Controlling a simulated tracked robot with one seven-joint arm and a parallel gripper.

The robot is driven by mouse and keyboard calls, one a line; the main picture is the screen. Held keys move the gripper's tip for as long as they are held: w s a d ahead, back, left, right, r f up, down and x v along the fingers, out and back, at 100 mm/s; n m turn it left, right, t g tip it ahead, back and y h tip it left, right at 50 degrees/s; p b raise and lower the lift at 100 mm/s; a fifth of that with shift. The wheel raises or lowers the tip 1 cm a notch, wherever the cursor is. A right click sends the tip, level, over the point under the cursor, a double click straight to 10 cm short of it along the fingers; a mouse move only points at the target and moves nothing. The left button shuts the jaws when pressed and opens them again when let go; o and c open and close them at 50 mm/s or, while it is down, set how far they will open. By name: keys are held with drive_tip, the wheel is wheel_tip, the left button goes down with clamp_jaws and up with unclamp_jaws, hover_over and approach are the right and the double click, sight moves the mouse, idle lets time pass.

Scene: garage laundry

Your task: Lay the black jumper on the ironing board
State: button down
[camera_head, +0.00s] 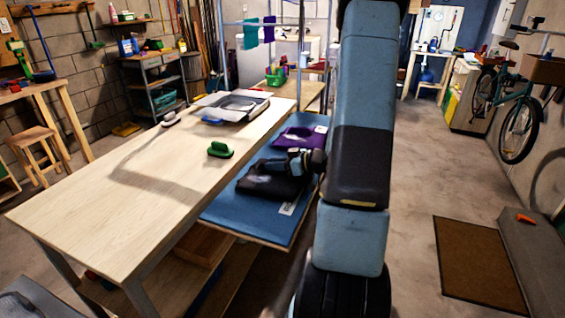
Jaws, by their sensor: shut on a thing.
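The black jumper (268,187) is a dark folded heap on a low blue-topped board (235,213), towards its middle. My gripper (275,165) reaches in from the right, low over the jumper, and is shut on its upper part. The fingertips are small and dark against the cloth, so the exact grip is hard to see. Most of the jumper appears to rest on the blue top. I cannot tell for certain which surface is the ironing board.
A purple garment (298,139) lies just behind the jumper. A long wooden table (120,200) stands higher at the left, with a green handled object (220,150) and a dark folded item (240,103) on it. My arm hides the area right of the board. Floor is clear before the brown mat (478,262).

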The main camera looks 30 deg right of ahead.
drive_tip(key=c, duration=0.9)
unclamp_jaws()
drive_tip(key=shift+d, duration=0.1)
